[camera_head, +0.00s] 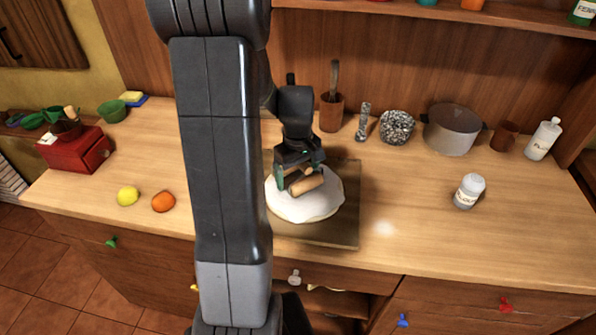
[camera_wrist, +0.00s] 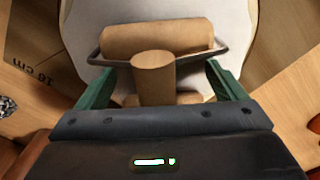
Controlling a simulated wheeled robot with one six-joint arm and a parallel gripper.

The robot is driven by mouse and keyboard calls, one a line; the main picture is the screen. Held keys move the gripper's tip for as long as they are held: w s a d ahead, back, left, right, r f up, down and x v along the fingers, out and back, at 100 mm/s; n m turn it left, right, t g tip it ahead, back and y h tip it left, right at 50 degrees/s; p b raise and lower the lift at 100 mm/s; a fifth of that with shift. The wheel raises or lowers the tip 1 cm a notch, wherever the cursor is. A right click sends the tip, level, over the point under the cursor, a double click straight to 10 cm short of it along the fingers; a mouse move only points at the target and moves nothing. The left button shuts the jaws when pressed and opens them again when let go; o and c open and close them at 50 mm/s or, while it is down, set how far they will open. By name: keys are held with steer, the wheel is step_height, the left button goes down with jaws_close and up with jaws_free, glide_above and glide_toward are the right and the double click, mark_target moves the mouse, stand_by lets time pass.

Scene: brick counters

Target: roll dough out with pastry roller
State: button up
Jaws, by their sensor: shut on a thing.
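The pastry roller has a wooden barrel (camera_wrist: 157,38), a wire frame and a wooden handle (camera_wrist: 154,75). My gripper (camera_head: 300,176) is shut on the handle, with its green fingers on either side of it in the wrist view. The white dough (camera_head: 318,204) is a flat round sheet on the board (camera_head: 344,230). The roller is over the dough and appears to touch it, though the contact line is hidden. My arm covers the left part of the board in the head view.
A lemon (camera_head: 128,196) and an orange (camera_head: 163,202) lie left of my arm. A white jar (camera_head: 469,191) stands right of the board. A pot (camera_head: 452,130), a patterned bowl (camera_head: 397,127) and a utensil cup (camera_head: 331,113) line the back. The front right counter is clear.

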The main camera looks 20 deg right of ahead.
mark_target(305, 181)
steer(key=shift+f, duration=0.25)
stand_by(0.7)
steer(key=shift+s+d+r, duration=0.1)
steer(key=shift+s+d, duration=0.1)
steer(key=shift+s, duration=0.55)
steer(key=shift+s+d, duration=0.2)
steer(key=shift+s, duration=0.55)
steer(key=shift+s+d+f+b, duration=0.15)
steer(key=shift+s+b, duration=0.15)
steer(key=shift+s, duration=0.45)
steer(key=shift+s+d+f+b, duration=0.15)
steer(key=shift+s+b, duration=0.1)
steer(key=shift+s, duration=0.5)
steer(key=shift+w+a+r+p, duration=0.15)
steer(key=shift+w+a, duration=0.1)
steer(key=shift+w, duration=0.75)
steer(key=shift+w+a+r+p, duration=0.1)
steer(key=shift+w+a+p, duration=0.1)
steer(key=shift+w, duration=0.85)
steer(key=shift+w+a+r+p, duration=0.1)
steer(key=shift+w+a, duration=0.15)
steer(key=shift+w, duration=0.75)
step_height(305, 181, up, 7)
steer(key=p, duration=0.5)
